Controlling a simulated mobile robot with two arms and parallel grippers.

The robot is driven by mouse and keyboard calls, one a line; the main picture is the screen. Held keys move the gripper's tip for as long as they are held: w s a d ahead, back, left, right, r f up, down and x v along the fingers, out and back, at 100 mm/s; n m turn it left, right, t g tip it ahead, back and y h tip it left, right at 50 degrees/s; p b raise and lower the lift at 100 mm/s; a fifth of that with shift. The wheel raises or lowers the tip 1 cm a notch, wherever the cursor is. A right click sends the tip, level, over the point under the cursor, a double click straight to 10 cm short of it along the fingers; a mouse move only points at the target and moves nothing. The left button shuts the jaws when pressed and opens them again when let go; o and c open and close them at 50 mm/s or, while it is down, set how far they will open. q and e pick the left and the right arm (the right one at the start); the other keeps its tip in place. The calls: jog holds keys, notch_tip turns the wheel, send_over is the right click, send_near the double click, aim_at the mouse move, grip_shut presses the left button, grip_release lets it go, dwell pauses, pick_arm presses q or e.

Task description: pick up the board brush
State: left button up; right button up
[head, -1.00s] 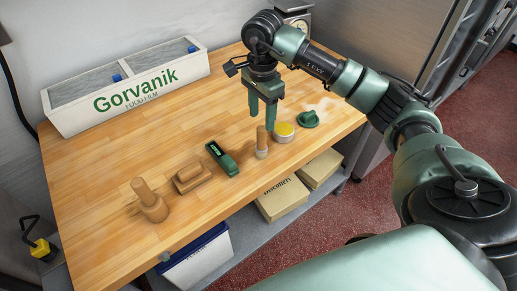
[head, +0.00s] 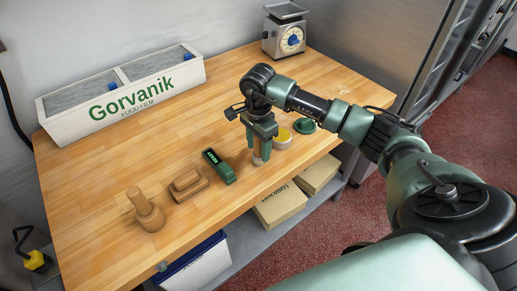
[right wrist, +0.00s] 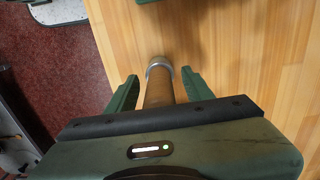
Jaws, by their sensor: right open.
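An upright piece with a round wooden handle and a pale grey base (head: 257,161) stands near the table's front edge; I take it to be the board brush, though no bristles show clearly. My right gripper (head: 260,149) points down over it and hides most of the handle. In the right wrist view, the wooden handle (right wrist: 158,90) lies between the two open fingers (right wrist: 160,77), with a gap on both sides. Its grey ring shows beyond. My left gripper is not in view.
A green device (head: 219,166), a wooden block with a raised grip (head: 188,184) and a wooden piece with a peg (head: 149,214) lie to the left. A yellow-topped tin (head: 282,139) and green lid (head: 304,125) are close on the right. The back is clear before the film box (head: 125,103).

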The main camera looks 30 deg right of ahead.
jog(key=shift+f, duration=0.3)
grip_shut()
jog(key=shift+r, duration=0.1)
notch_tip(320, 180, up, 14)
jog(key=b, duration=0.4)
jog(key=shift+r, duration=0.2)
jog(key=shift+r+p, duration=0.5)
jog(key=shift+r, duration=2.25)
